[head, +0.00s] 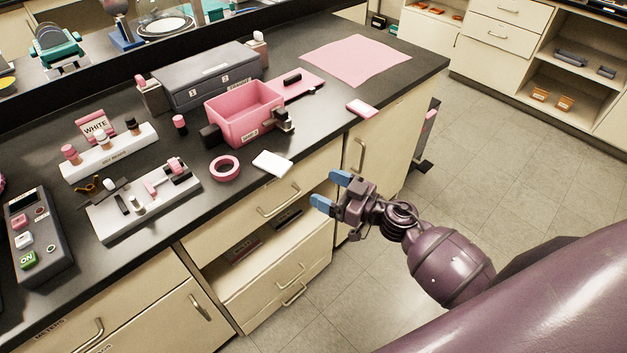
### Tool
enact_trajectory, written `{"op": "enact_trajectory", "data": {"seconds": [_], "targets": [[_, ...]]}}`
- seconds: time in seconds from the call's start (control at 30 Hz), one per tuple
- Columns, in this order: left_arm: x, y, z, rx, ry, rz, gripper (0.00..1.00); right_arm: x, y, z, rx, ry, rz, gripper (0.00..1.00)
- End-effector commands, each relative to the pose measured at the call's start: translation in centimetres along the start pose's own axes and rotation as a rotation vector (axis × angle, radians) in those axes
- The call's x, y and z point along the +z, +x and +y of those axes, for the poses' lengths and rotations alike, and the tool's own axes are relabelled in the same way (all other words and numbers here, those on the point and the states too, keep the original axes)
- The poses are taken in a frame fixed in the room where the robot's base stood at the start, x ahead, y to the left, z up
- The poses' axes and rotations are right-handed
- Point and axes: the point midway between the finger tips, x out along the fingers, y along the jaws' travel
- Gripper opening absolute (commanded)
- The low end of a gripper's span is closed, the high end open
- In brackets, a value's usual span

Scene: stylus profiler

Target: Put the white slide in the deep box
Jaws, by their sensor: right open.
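The white slide (272,164) lies flat on the dark bench top near its front edge, just right of a pink ring. A deep pink box (236,132) with an open top stands behind it, with black and metal parts at its sides; its inside looks empty from here. My right gripper (325,190) has blue fingertips and is open and empty. It is in front of the bench edge, to the right of and lower in the picture than the slide, apart from it. My left gripper is not in view.
The pink ring (225,168) lies left of the slide. A small pink block (362,108) lies near the right front edge. A grey case (207,75) stands behind the box. A fixture plate (143,201) and a button panel (38,236) are at left. A pink mat (356,60) lies at the back right.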

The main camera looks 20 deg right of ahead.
Motion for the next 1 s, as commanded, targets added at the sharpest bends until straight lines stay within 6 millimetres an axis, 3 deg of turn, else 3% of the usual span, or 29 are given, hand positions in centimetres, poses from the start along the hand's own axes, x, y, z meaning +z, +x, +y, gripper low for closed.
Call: {"op": "enact_trajectory", "data": {"seconds": [0.27,0.47,0.77,1.0], "targets": [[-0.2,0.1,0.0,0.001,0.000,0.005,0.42,0.0,-0.9,-0.1,0.001,0.001,0.002,0.77],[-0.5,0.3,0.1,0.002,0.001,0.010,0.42,0.7,-2.5,-0.3,0.111,0.001,0.027,0.77],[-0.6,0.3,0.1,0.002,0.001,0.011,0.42,5.0,-9.3,-0.9,0.481,0.011,-0.107,0.77],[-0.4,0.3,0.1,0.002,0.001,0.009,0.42,9.9,-15.2,-4.0,0.618,0.056,-0.391,0.77]]}}
